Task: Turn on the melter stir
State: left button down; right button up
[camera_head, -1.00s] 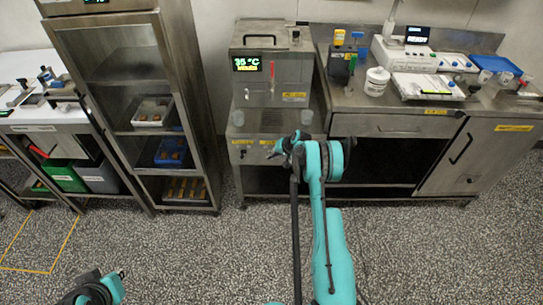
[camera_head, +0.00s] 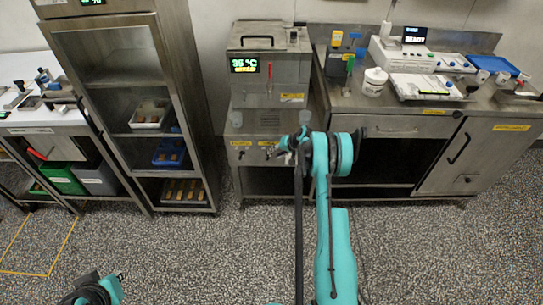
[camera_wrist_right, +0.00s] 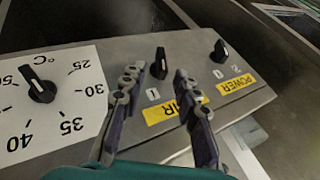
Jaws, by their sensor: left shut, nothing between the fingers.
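The melter (camera_head: 270,90) is a steel box on a stand, with a lit display (camera_head: 245,65) reading 35 °C above a smaller line that is hard to read. Its lower panel fills the right wrist view. There a black knob (camera_wrist_right: 160,62) stands above a yellow label (camera_wrist_right: 165,112) partly hidden by a finger, with only its last letters showing. My right gripper (camera_wrist_right: 158,75) is open. The knob shows between its fingertips, with a gap on each side; contact is not visible. In the head view my right gripper (camera_head: 277,152) is at the melter's panel. My left gripper (camera_head: 119,277) is shut and empty, low at left.
A black POWER knob (camera_wrist_right: 220,50) with a yellow label stands right of the middle knob. A temperature dial (camera_wrist_right: 38,84) is at left. A tall cabinet (camera_head: 130,120) stands left of the melter, and a steel counter (camera_head: 350,100) with equipment stands right. The speckled floor in front is open.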

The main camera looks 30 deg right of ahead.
aim_at(270, 156)
jog(key=v, duration=0.7)
jog(key=shift+a, duration=0.2)
jog(key=shift+g+h, duration=0.5)
jog(key=shift+h, duration=0.2)
jog(key=x, duration=0.3)
jog(key=a+x, duration=0.1)
jog(key=x, duration=0.7)
jog(key=shift+w+a+r, duration=0.15)
jog(key=shift+w+r, duration=0.1)
jog(key=shift+w, duration=0.2)
jog(key=shift+w+f, duration=0.25)
jog(key=shift+f, duration=0.1)
grip_shut()
